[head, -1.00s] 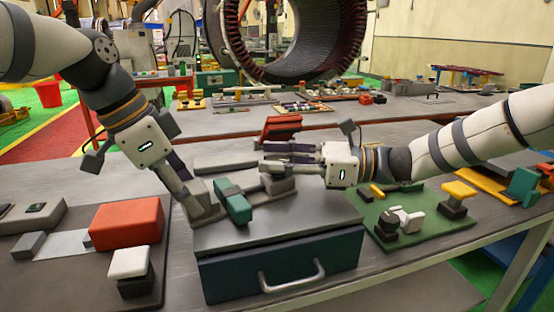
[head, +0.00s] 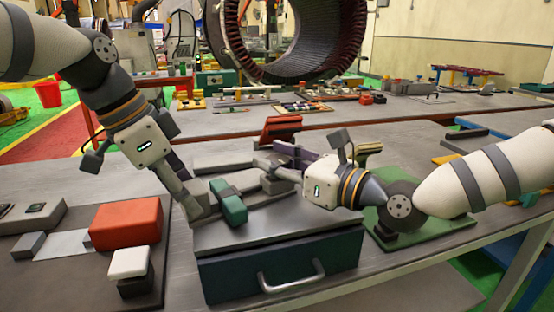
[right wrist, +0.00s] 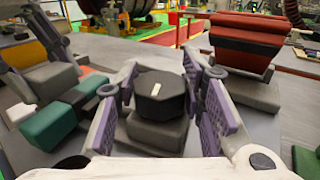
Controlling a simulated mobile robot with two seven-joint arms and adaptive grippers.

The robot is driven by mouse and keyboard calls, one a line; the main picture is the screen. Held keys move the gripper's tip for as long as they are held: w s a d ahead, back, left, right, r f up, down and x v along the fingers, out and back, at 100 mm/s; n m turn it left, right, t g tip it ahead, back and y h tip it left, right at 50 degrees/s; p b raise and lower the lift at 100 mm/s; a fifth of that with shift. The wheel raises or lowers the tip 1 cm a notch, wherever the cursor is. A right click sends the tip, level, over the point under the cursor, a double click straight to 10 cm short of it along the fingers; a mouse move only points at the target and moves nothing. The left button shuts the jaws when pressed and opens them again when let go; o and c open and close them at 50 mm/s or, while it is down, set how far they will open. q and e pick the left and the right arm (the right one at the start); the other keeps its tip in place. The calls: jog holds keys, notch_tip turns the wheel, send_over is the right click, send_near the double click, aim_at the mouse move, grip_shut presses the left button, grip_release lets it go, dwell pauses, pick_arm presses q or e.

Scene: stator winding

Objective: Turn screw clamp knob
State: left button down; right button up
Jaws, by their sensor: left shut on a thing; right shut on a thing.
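The screw clamp lies on top of a dark teal drawer box (head: 283,265), with a green block (head: 229,202) across its middle and grey parts at both ends. Its dark octagonal knob (right wrist: 159,95) shows in the right wrist view on a grey block, with a small white mark on top. My right gripper (head: 272,170), also in the right wrist view (right wrist: 162,98), has its purple-padded fingers on both sides of the knob and is shut on it. My left gripper (head: 196,207) is shut on the clamp's grey left end. The fingers partly hide the knob in the head view.
A red bin (head: 281,128) stands behind the clamp. A red block (head: 127,222) and a white-topped block (head: 128,262) sit at the left. A green board (head: 455,228) with parts lies under my right arm. The front table edge at the right is clear.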

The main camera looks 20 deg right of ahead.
aim_at(286, 164)
pick_arm(q)
jog(key=shift+d, duration=0.1)
pick_arm(e)
jog(key=shift+a+r+m+t+h, duration=0.2)
jog(key=shift+m+t+h, duration=0.55)
jog(key=shift+h, duration=0.45)
jog(key=shift+d+f+m+h, duration=0.1)
jog(key=shift+d+m+h, duration=0.05)
jog(key=shift+m+h, duration=0.15)
jog(key=o, duration=1.2)
jog(key=shift+d+f, duration=0.1)
jog(key=shift+c, duration=0.2)
jog(key=shift+s, duration=0.1)
jog(key=v, duration=0.7)
jog(key=shift+s+d, duration=0.1)
jog(key=shift+s, duration=0.1)
pick_arm(q)
jog(key=c, duration=0.8)
grip_release()
